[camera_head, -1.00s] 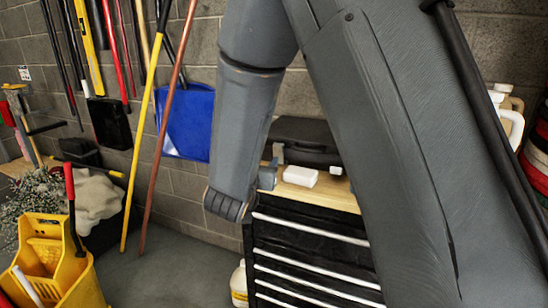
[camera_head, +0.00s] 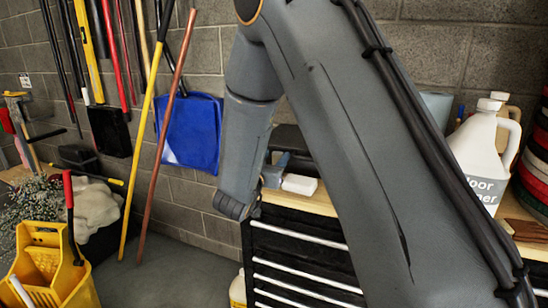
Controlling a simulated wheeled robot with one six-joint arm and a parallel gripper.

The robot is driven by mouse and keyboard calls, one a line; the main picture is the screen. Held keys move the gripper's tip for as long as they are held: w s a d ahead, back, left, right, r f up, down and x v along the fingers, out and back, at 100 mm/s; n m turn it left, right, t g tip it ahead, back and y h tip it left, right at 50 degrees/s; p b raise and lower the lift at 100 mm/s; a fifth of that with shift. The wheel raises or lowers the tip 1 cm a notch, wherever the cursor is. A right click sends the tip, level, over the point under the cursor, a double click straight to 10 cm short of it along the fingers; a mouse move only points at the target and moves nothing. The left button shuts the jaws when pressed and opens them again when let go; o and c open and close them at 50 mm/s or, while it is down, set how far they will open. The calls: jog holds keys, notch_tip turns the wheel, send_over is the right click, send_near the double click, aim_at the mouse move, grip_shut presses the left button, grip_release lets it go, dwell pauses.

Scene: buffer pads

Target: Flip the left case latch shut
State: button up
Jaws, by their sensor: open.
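A dark case (camera_head: 289,139) lies on the wooden top of the black tool chest, against the block wall. My arm covers most of it, and I cannot make out its left latch. My gripper (camera_head: 274,172) shows only as a small grey-blue part beside my wrist, in front of the case's visible left part. It is open. My wrist hides the rest, and I cannot tell whether it touches the case.
A white block (camera_head: 300,184) lies on the wooden top (camera_head: 318,202) of the tool chest (camera_head: 290,245). A white jug (camera_head: 478,150) stands at the right. A blue dustpan (camera_head: 190,130) and long-handled tools lean on the wall at left. A yellow mop bucket (camera_head: 45,268) stands at lower left.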

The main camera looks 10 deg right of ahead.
jog(key=c, duration=1.1)
jog(key=shift+o, duration=0.2)
jog(key=shift+w+d+r+g+p, duration=0.15)
jog(key=shift+r+g+p, duration=0.15)
jog(key=shift+p, duration=0.55)
jog(key=shift+w+f, duration=0.1)
jog(key=shift+y, duration=0.3)
jog(key=o, duration=1.1)
jog(key=shift+c, duration=0.2)
jog(key=b+v, duration=0.1)
jog(key=v, duration=0.6)
jog(key=shift+s+a, duration=0.25)
jog(key=shift+s, duration=0.05)
